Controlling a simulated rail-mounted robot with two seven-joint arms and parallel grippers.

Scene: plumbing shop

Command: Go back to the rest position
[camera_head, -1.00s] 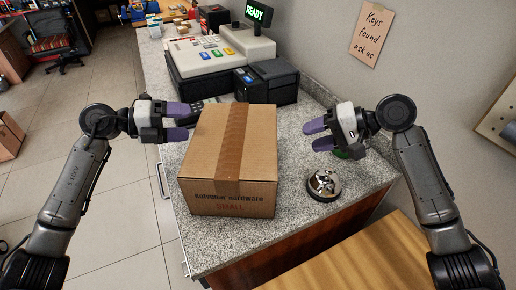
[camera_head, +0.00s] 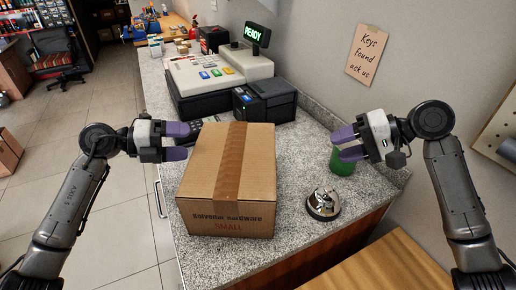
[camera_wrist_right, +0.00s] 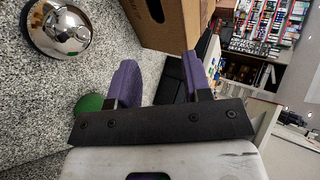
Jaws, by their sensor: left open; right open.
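My left gripper (camera_head: 178,142) is open and empty, just left of a closed cardboard box (camera_head: 230,180) on the speckled counter. My right gripper (camera_head: 348,144) is open and empty, to the right of the box and apart from it. In the right wrist view its two purple fingers (camera_wrist_right: 160,85) are spread with nothing between them. The box also shows in that view (camera_wrist_right: 175,22), beyond the fingers. The box is taped shut and marked "SMALL".
A silver service bell (camera_head: 323,204) stands right of the box. A green object (camera_head: 342,162) is partly behind my right gripper. A cash register (camera_head: 215,80) and a black printer (camera_head: 264,103) stand behind the box. A wooden surface (camera_head: 365,268) lies in front. The wall is at the right.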

